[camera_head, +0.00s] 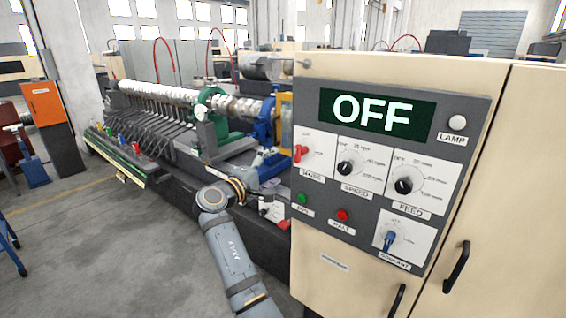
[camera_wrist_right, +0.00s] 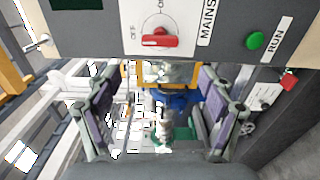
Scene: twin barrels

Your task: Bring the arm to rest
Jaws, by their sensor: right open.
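My right arm (camera_head: 235,262) reaches up from the bottom of the head view, beside the left edge of the control cabinet. Its right gripper (camera_head: 270,168) is partly hidden by its own wrist, left of the panel. In the wrist view the right gripper (camera_wrist_right: 162,88) is open, with its two fingers wide apart and nothing between them. The grey control panel (camera_head: 446,108) has a display (camera_head: 376,112) reading OFF. The red MAINS switch (camera_head: 300,153) is near the gripper; it also shows in the wrist view (camera_wrist_right: 160,41), pointing toward OFF. My left gripper is out of view.
The long machine (camera_head: 150,95) with blue and green rests stands behind my right arm. A green RUN button (camera_head: 302,198), red HALT button (camera_head: 342,215) and black door handles (camera_head: 457,266) are on the cabinet. Open grey floor (camera_head: 110,250) lies at left.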

